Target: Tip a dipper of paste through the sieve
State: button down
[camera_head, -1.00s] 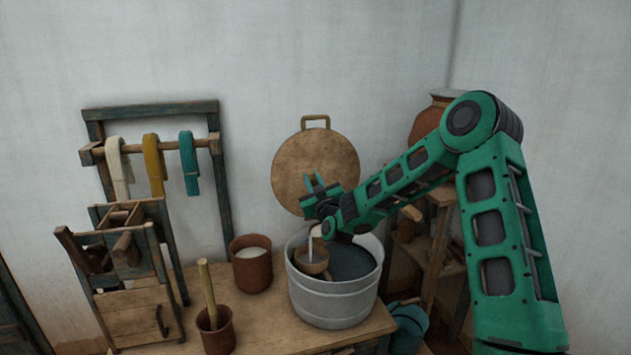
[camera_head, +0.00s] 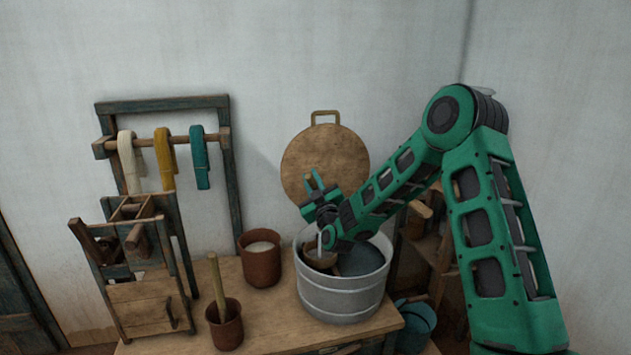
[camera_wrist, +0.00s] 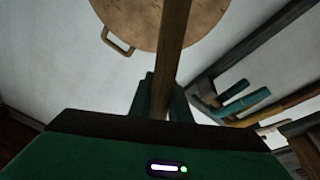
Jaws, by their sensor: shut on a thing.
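My gripper (camera_head: 313,180) is above the back of a grey metal tub (camera_head: 342,301), fingers pointing up and left. In the wrist view my gripper (camera_wrist: 164,92) is shut on a wooden handle (camera_wrist: 174,45), which appears to be the dipper's. A brown bowl (camera_head: 320,257) shows inside the tub's left part, below my wrist and partly hidden by it. A thin whitish strand (camera_head: 320,241) stands above the bowl; I cannot tell whether it is paste running down. The tub's inside is dark grey. I cannot make out the sieve or the handle's join to the bowl.
A clay pot (camera_head: 262,267) with white contents stands left of the tub. A small pot (camera_head: 226,333) holds a wooden stick. A wooden frame with hanks (camera_head: 165,165) is further left. A round board (camera_head: 325,166) hangs behind. The table front between pots and tub is clear.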

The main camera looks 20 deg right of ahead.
jog(key=s+a+f+n+y, duration=0.3)
jog(key=a+f+n+y, duration=0.1)
jog(key=a+f+n, duration=0.3)
jog(key=s+a+f+n+y, duration=0.3)
jog(key=a+f+n+y, duration=0.1)
jog(key=a+f+n, duration=0.2)
jog(key=shift+s+a+f+n+t+y, duration=0.35)
jog(key=shift+a+n, duration=0.35)
jog(key=shift+n, duration=0.7)
dwell(2.5)
jog(key=shift+f, duration=0.1)
dwell(0.5)
jog(key=d+r+m+t+h, duration=0.1)
jog(key=d+r+m+h, duration=0.1)
jog(key=d, duration=0.9)
jog(key=d+r+m+t+h, duration=0.1)
jog(key=d+r+m+h, duration=0.1)
jog(key=d+r+h, duration=0.2)
jog(key=shift+d+m+h, duration=0.3)
jog(key=shift+d+h, duration=1.45)
jog(key=shift+d, duration=1.65)
jog(key=shift+s, duration=0.1)
